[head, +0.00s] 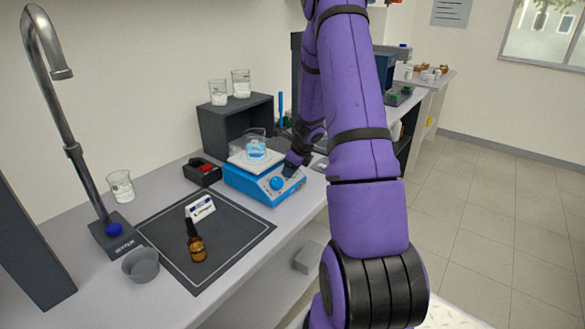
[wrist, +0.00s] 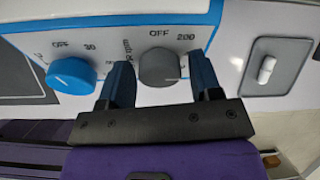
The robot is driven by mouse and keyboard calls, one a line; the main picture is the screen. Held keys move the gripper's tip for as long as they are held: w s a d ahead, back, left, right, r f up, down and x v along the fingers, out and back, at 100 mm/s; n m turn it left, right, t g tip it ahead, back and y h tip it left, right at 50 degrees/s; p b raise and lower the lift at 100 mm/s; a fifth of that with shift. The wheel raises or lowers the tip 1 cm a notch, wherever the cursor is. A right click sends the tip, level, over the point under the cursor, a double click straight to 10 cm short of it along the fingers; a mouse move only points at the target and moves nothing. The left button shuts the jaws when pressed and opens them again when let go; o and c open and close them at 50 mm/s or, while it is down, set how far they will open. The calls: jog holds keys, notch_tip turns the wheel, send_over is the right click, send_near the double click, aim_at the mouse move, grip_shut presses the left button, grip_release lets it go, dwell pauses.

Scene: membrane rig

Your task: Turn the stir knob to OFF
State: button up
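The blue and white stirrer (head: 262,182) stands on the bench with a beaker of blue liquid (head: 256,150) on its plate. In the wrist view its front panel carries a blue knob (wrist: 71,75) at left and a grey knob (wrist: 159,67) at centre. Both have printed scales with OFF marks; the grey one's scale also shows 200. I cannot read which knob is labelled stir, or the grey knob's setting. My gripper (wrist: 162,80) is open, with one finger on each side of the grey knob and narrow gaps showing. In the head view my gripper (head: 292,166) hides the grey knob.
A grey pad with a white capsule-shaped stir bar (wrist: 267,69) lies right of the stirrer. A black and red device (head: 202,172) stands left of it. A dark mat (head: 235,240) with an amber dropper bottle (head: 195,243) lies in front. A dark shelf (head: 236,125) stands behind.

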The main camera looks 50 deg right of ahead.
jog(key=c, duration=0.7)
jog(key=shift+o, duration=0.2)
jog(key=shift+n, duration=0.4)
jog(key=n+h, duration=0.1)
jog(key=n, duration=0.3)
jog(key=shift+s+t, duration=0.1)
jog(key=shift+t, duration=0.2)
jog(key=n, duration=0.4)
jog(key=shift+t+h, duration=0.3)
jog(key=n, duration=0.4)
jog(key=shift+t, duration=0.4)
jog(key=n, duration=0.4)
jog(key=shift+t, duration=0.4)
jog(key=shift+n, duration=0.4)
